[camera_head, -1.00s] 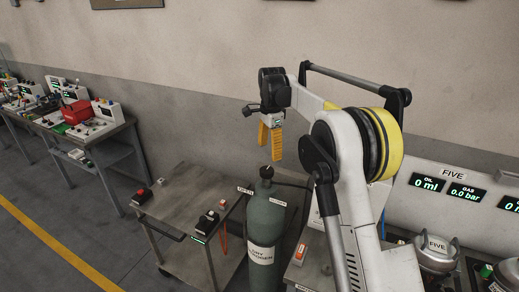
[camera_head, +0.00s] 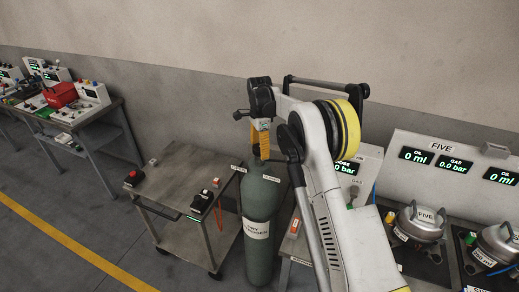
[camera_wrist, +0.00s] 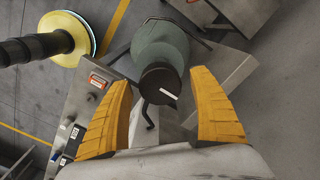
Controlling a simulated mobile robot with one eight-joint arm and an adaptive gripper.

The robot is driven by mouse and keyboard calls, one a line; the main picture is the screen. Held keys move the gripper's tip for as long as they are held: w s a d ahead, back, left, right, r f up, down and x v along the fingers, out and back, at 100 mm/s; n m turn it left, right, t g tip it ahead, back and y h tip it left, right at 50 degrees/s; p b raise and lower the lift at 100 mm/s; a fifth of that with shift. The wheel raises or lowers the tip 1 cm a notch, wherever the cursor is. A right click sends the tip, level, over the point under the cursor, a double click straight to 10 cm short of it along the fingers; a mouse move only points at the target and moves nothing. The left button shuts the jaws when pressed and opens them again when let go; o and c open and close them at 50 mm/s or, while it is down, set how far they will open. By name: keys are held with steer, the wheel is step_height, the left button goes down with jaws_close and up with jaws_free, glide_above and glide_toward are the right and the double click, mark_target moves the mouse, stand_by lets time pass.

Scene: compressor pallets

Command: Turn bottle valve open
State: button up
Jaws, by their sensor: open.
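The grey-green gas bottle (camera_head: 262,205) stands upright between a metal cart and the test bench. Its label appears to read dry nitrogen. In the head view my gripper (camera_head: 262,142) is directly over the bottle's top and hides the valve. In the wrist view my gripper (camera_wrist: 162,100) is open, with a yellow finger on either side of the dark round valve knob (camera_wrist: 160,82), which bears a white mark. The knob lies between the fingers, with gaps on both sides. The bottle's shoulder (camera_wrist: 160,42) shows beyond the knob.
A metal cart (camera_head: 180,187) with small devices stands left of the bottle. The bench with displays (camera_head: 450,165) and lidded pots (camera_head: 418,224) is at the right. A workbench (camera_head: 85,122) with a red box stands at the far left. Floor is clear in front of the cart.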

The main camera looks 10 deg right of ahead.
steer(key=c, duration=1.2)
steer(key=shift+n, duration=0.3)
steer(key=n+b, duration=0.2)
steer(key=n, duration=0.2)
steer(key=shift+f+n, duration=0.1)
steer(key=shift+n, duration=0.2)
steer(key=n+b, duration=0.1)
steer(key=n, duration=0.5)
steer(key=n+b, duration=0.1)
steer(key=n, duration=0.5)
steer(key=shift+n, duration=0.4)
steer(key=n, duration=0.5)
steer(key=shift+n, duration=0.4)
